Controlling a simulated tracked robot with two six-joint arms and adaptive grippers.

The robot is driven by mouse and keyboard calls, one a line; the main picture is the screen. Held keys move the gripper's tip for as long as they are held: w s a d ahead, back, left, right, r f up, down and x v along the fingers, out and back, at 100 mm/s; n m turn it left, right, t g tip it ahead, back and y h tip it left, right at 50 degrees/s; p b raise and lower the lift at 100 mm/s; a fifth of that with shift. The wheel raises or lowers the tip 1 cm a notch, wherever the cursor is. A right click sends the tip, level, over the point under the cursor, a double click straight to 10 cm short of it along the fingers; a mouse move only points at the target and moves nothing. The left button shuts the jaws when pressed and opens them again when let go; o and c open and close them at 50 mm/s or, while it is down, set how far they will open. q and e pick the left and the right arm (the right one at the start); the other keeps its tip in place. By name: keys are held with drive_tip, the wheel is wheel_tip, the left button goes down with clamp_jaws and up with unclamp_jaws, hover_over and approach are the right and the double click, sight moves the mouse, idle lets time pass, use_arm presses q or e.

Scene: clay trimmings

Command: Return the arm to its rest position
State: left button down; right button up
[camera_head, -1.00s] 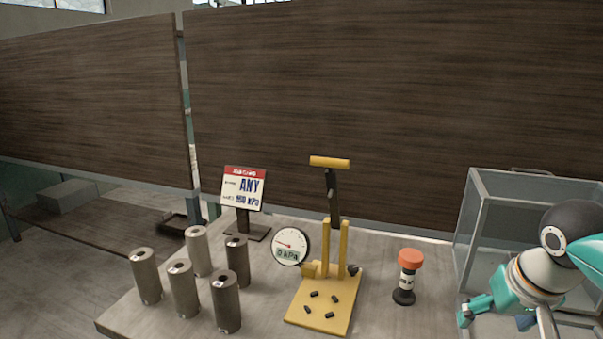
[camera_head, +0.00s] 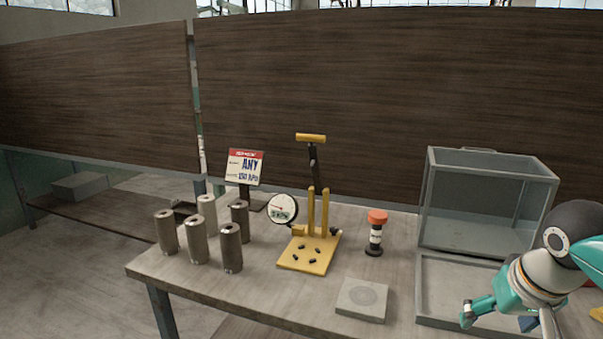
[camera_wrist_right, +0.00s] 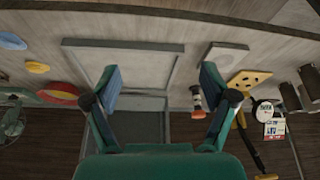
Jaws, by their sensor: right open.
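My right arm comes in from the right edge of the head view. Its teal right gripper (camera_head: 500,317) is low at the right, in front of the glass-sided case. The right wrist view shows the two fingers of this gripper (camera_wrist_right: 158,82) spread apart with nothing between them. Past them lie the grey tray-like frame and the table top, seen from above and upside down. The gripper's far finger is partly hidden in the head view. My left gripper is in neither view.
The table (camera_head: 230,292) holds several grey cylinders (camera_head: 197,245), a sign (camera_head: 244,167), a gauge (camera_head: 283,209), a yellow pump (camera_head: 307,255), an orange-topped black piece (camera_head: 375,235), a square pad (camera_head: 362,300) and the glass-sided case (camera_head: 470,205). Dark panels stand behind.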

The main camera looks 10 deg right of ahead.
drive_tip(key=a+f+n+g+y+p, duration=0.1)
drive_tip(key=a+f+g+p, duration=0.3)
drive_tip(key=f, duration=0.7)
drive_tip(key=a+f+n+g+y, duration=0.15)
drive_tip(key=a+f, duration=0.35)
drive_tip(key=f, duration=0.6)
drive_tip(key=s+a+f+g+y+p, duration=0.2)
drive_tip(key=s+a+f+y, duration=0.2)
drive_tip(key=s+a+f, duration=1.35)
drive_tip(key=w+d+f+t, duration=0.1)
drive_tip(key=w+d+t, duration=0.1)
drive_tip(key=w+t, duration=0.2)
drive_tip(key=w+h, duration=0.1)
drive_tip(key=w, duration=0.2)
drive_tip(key=shift+w+d+f+m, duration=0.2)
drive_tip(key=shift+w+f+m, duration=0.05)
drive_tip(key=shift+f+m, duration=0.1)
